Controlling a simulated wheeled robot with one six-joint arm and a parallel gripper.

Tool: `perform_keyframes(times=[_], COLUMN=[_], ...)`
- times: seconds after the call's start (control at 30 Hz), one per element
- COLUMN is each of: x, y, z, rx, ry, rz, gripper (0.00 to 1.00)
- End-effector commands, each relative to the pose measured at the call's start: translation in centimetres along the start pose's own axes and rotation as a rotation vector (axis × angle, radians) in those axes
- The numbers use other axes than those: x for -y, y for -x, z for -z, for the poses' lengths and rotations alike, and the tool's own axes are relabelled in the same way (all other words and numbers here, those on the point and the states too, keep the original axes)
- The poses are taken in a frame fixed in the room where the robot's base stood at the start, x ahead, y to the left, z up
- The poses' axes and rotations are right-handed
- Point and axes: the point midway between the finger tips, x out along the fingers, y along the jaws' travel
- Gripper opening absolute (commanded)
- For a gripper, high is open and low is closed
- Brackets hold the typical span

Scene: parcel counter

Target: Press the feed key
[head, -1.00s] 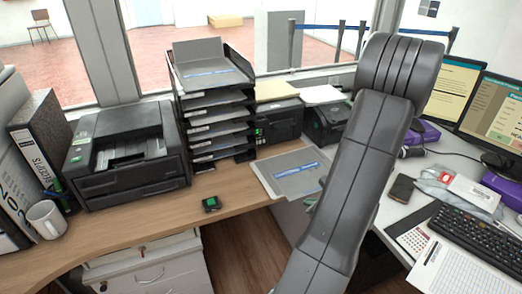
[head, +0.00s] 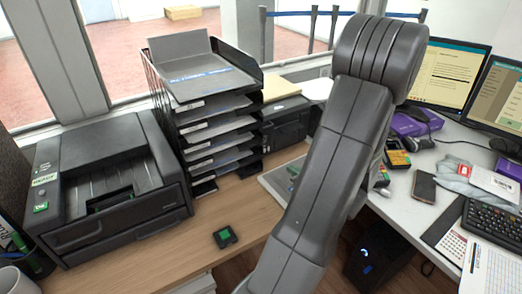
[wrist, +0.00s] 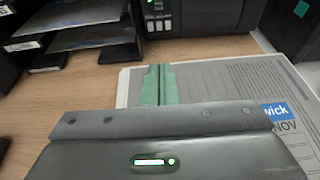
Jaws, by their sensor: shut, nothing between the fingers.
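My gripper (wrist: 158,84) has green fingers, shut and empty, above a printed document in the wrist view. In the head view my arm hides most of it. A small black box with a green top (head: 225,237) lies on the wooden counter. The black printer (head: 110,190) at the left has a green button (head: 41,207) on its front left corner. I cannot read which key is the feed key.
A tall paper rack (head: 205,125) stands between the printer and the black machine. The document (wrist: 225,90) lies flat under my gripper. Monitors, a keyboard (head: 495,232) and a phone (head: 424,186) are on the right desk. Bare wood (head: 160,255) lies in front of the printer.

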Motion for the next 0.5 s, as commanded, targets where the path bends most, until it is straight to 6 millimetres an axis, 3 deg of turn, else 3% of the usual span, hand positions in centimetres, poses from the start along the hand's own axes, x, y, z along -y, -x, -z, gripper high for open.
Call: perform_keyframes(times=[0.33,0.5], x=[0.0,-0.1], y=[-0.1,-1.6], z=[0.0,0.1], rx=[-0.001,-0.001], ry=[0.001,0.001], rz=[0.0,-0.004], gripper=[0.0,0.0])
